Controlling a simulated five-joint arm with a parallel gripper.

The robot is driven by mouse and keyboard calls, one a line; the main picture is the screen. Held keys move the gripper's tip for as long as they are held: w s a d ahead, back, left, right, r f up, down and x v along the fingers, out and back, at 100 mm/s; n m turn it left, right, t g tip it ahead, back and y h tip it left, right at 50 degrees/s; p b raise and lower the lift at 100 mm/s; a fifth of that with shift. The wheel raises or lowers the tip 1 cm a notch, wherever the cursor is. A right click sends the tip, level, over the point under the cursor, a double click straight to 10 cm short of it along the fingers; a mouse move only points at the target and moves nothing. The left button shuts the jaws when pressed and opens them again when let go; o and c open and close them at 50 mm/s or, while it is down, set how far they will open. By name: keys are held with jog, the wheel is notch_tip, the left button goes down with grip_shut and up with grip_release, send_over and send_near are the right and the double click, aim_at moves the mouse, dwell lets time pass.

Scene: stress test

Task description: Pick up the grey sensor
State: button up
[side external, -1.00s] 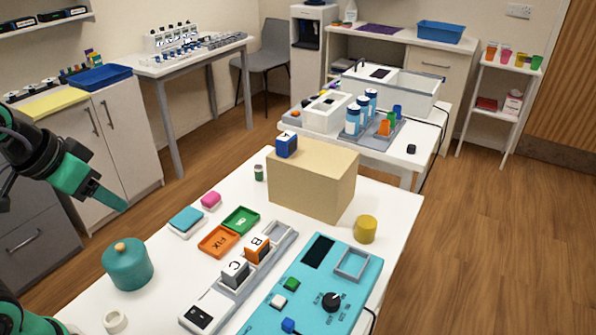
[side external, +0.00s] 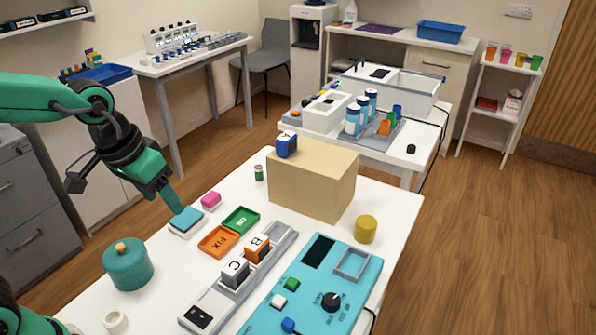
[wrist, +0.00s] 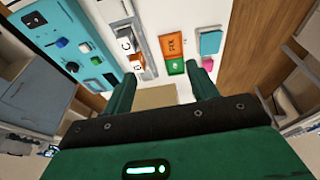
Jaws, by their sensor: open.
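The grey sensor (side external: 236,273), a grey block with a white top face marked C, stands in the grey slotted rail on the white table. It also shows in the wrist view (wrist: 126,45), left of my fingers. An orange block marked B (side external: 257,249) stands in the same rail just behind it. My gripper (side external: 174,204) is open and empty, at the far left of the table, near the cyan pad (side external: 187,221). It is well apart from the grey sensor. In the wrist view, my gripper (wrist: 162,78) shows two spread fingers with nothing between them.
Orange FIX (side external: 219,242) and green OK (side external: 241,220) trays lie between my gripper and the rail. A teal lidded pot (side external: 128,266) stands front left. A cyan control panel (side external: 310,285) is right of the rail. A tan box (side external: 312,185) with a blue block (side external: 286,145) stands behind.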

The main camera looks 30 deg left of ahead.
aim_at(235, 265)
jog(key=w+d+f+g, duration=0.1)
jog(key=w+d+f, duration=0.1)
jog(key=d+f, duration=0.1)
jog(key=w+d+f+g, duration=0.1)
jog(key=w+d+f, duration=0.1)
jog(key=d+f, duration=0.1)
jog(key=w+d+f+g, duration=0.1)
jog(key=w+d+f, duration=0.1)
jog(key=d+f, duration=0.1)
jog(key=shift+d+f+y, duration=0.3)
jog(key=shift+d+f, duration=0.05)
jog(key=shift+f, duration=0.5)
jog(key=shift+f, duration=0.1)
jog(key=shift+s+f, duration=0.1)
jog(key=shift+f, duration=1.1)
jog(key=shift+f, duration=0.1)
jog(key=shift+s+f, duration=0.15)
jog(key=shift+f, duration=2.35)
jog(key=c, duration=1.1)
